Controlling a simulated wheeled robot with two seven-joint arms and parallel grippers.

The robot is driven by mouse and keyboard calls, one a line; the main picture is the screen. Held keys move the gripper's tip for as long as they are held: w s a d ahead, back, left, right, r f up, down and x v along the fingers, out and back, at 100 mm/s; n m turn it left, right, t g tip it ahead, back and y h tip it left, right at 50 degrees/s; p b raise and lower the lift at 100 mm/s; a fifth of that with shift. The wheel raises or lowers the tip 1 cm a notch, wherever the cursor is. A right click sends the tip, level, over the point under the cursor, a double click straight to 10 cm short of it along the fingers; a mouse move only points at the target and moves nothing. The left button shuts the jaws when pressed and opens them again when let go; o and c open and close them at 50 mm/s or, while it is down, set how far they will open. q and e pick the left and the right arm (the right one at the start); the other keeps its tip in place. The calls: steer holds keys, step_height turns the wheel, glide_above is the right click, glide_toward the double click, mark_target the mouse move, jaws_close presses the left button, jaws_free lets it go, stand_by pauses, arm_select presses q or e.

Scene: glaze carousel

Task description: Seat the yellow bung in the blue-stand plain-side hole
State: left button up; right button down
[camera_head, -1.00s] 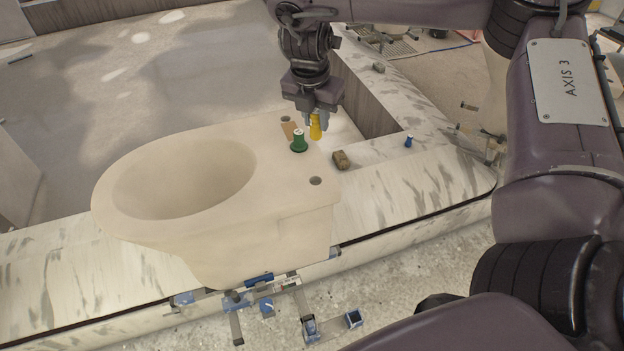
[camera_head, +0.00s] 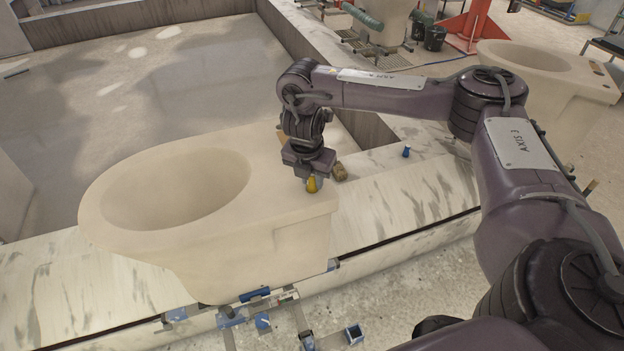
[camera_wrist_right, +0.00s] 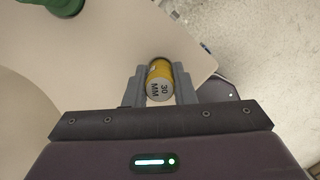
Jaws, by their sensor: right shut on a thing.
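My right gripper (camera_head: 312,180) is shut on the yellow bung (camera_head: 313,185), low over the near corner of the pale ceramic bowl's flat deck (camera_head: 270,185). In the right wrist view, the yellow bung (camera_wrist_right: 159,82), its pale end marked "30 MM", sits between the jaws (camera_wrist_right: 160,85). The near deck hole is hidden around the bung, and I cannot tell whether the bung is above it or in it. A green bung (camera_wrist_right: 52,5) stands on the deck at the wrist view's top left; the arm hides it in the head view. My left gripper is not in view.
Blue clamp parts (camera_head: 255,295) show under the bowl. A small blue bung (camera_head: 406,151) stands on the marbled ledge (camera_head: 400,205). A second pale bowl (camera_head: 540,70) is at the upper right.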

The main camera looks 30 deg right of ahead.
steer(key=c, duration=1.2)
jaws_free()
steer(key=shift+f, duration=0.1)
steer(key=shift+r, duration=0.6)
steer(key=p+v, duration=0.2)
steer(key=v, duration=0.9)
steer(key=shift+p, duration=0.4)
steer(key=shift+a, duration=0.1)
